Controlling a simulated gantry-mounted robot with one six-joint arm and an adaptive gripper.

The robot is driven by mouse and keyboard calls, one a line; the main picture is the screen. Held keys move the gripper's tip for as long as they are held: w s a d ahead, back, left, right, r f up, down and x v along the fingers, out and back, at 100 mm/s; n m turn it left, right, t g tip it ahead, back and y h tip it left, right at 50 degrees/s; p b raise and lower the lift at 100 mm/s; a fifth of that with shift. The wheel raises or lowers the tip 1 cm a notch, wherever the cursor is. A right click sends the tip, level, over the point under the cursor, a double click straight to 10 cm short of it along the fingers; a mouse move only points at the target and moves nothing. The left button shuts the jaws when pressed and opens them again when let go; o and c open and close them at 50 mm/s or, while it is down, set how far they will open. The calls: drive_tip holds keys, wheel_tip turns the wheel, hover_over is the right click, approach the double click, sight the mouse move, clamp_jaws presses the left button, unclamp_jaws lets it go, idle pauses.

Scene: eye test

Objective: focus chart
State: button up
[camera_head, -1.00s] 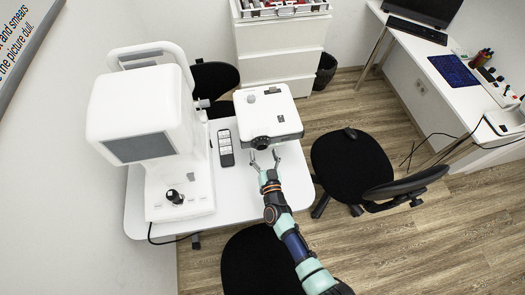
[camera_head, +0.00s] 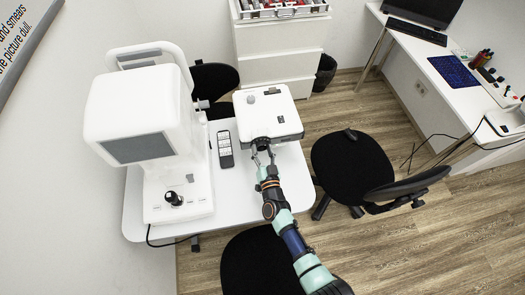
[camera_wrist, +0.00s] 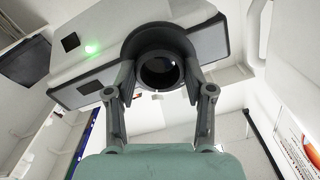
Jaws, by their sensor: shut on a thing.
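A white projector (camera_head: 270,112) sits on the white table (camera_head: 240,198), with its dark round lens (camera_head: 261,142) facing my arm. My gripper (camera_head: 263,152) reaches the lens from the front and is shut on its ring. In the wrist view the two fingers of my gripper (camera_wrist: 160,80) sit on either side of the dark lens ring (camera_wrist: 158,45). A green light glows on the projector's front (camera_wrist: 90,62). No projected chart shows in these frames; part of a board with printed text (camera_head: 22,35) shows at the top left of the head view.
A large white eye-test machine (camera_head: 140,120) stands on the table's left, with a remote (camera_head: 225,148) between it and the projector. A black chair (camera_head: 350,165) stands close on the right. White drawers (camera_head: 279,55) stand behind. The table front is clear.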

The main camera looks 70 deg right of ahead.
drive_tip(key=m, duration=0.3)
drive_tip(key=shift+b, duration=0.3)
drive_tip(key=o, duration=1.2)
drive_tip(key=shift+c, duration=0.2)
drive_tip(key=v, duration=1.2)
